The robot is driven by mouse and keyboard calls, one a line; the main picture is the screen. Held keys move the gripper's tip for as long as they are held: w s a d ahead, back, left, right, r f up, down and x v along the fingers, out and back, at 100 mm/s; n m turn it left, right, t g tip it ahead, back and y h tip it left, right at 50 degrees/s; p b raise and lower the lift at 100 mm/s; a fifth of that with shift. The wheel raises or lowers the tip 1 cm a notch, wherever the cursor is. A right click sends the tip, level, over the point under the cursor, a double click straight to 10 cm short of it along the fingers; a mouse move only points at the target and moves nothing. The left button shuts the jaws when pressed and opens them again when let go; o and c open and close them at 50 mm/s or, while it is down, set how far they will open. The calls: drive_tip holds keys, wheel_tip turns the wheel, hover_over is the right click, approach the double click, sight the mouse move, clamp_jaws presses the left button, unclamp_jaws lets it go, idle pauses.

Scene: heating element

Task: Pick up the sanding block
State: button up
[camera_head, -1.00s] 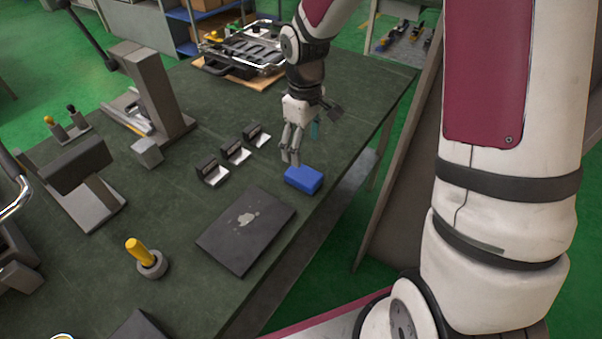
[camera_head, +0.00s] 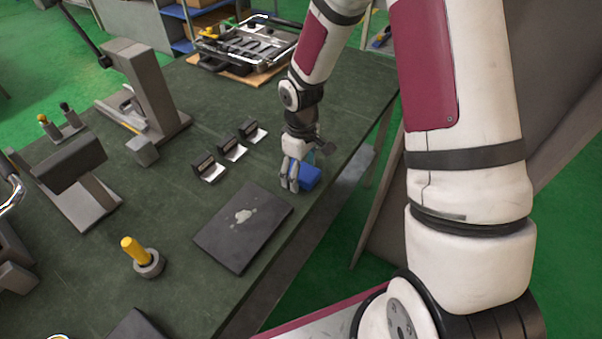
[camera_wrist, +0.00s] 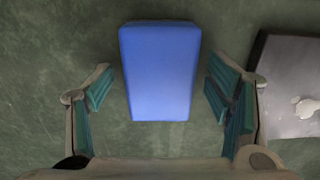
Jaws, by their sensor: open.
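The sanding block is a blue rectangular block (camera_head: 309,177) lying on the dark green table near its right edge. In the wrist view the blue block (camera_wrist: 160,72) lies ahead of and partly between the open fingers, with a gap on each side. My gripper (camera_head: 293,184) is open and low over the table at the block, and its fingers hide part of the block in the head view. In the wrist view my gripper (camera_wrist: 162,105) shows teal pads on both sides and holds nothing. I cannot tell its exact height above the table.
A dark laptop-like panel (camera_head: 242,228) lies close by, nearer the camera; it also shows at the right of the wrist view (camera_wrist: 292,85). Several small black-and-silver brackets (camera_head: 231,150) stand left of the block. A metal-framed tray (camera_head: 245,45) sits at the back.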

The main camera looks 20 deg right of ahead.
sight(302, 170)
drive_tip(key=c, duration=1.3)
drive_tip(key=shift+r, duration=0.85)
wheel_tip(302, 170, up, 2)
drive_tip(key=shift+s+r, duration=0.1)
drive_tip(key=shift+s, duration=0.05)
drive_tip(key=s+d+r+p, duration=0.1)
drive_tip(key=s+d+p, duration=0.1)
drive_tip(key=s, duration=1.3)
drive_tip(key=shift+s+d, duration=0.25)
drive_tip(key=shift+s, duration=0.05)
drive_tip(key=shift+r, duration=0.1)
